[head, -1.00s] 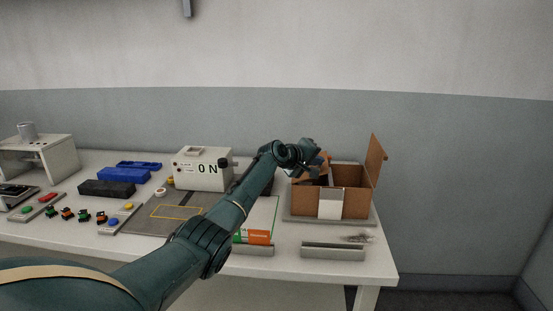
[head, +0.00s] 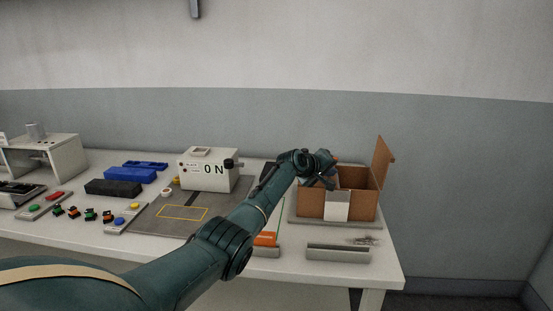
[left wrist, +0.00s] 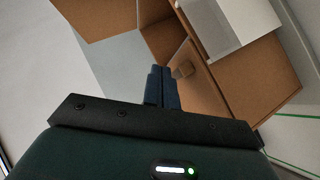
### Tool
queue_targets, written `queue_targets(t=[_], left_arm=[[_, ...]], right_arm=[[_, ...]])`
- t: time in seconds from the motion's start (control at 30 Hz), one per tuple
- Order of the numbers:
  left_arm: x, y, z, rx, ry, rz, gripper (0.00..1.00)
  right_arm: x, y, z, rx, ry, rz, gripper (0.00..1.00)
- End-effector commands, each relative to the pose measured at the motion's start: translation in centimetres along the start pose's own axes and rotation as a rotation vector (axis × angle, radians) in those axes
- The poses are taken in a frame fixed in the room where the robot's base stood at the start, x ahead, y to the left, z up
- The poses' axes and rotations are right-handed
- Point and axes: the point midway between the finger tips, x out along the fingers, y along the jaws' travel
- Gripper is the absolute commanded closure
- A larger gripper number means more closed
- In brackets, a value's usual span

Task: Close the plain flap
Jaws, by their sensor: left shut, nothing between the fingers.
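An open brown cardboard box (head: 364,206) stands on a grey base plate at the right of the table, with a white panel (head: 337,206) on its front. One flap (head: 383,163) stands up along its right side. Which flap is the plain one is unclear.
A grey bar (head: 338,253) lies in front of the box near the table edge. A white switch box (head: 208,170) stands left of my forearm. Blue trays, a black block and small coloured parts lie farther left. The wall is close behind the table.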

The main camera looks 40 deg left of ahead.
Motion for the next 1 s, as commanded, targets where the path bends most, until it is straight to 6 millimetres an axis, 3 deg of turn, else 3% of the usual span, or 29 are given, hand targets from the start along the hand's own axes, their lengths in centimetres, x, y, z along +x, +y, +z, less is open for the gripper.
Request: queue_targets(t=[0.63,0.9,1.0], left_arm=[[-0.7,1.3,-0.7,0.000,-0.001,0.000,1.00],[-0.7,1.3,-0.7,0.000,-0.001,0.000,1.00],[-1.6,3.1,-1.5,-0.001,0.000,0.002,1.00]], right_arm=[[-0.7,0.0,-1.5,-0.001,0.005,0.000,0.61],[-0.6,0.2,-1.0,-0.001,-0.004,0.007,0.61],[-1.3,0.9,-1.1,0.002,-0.042,0.024,0.61]])
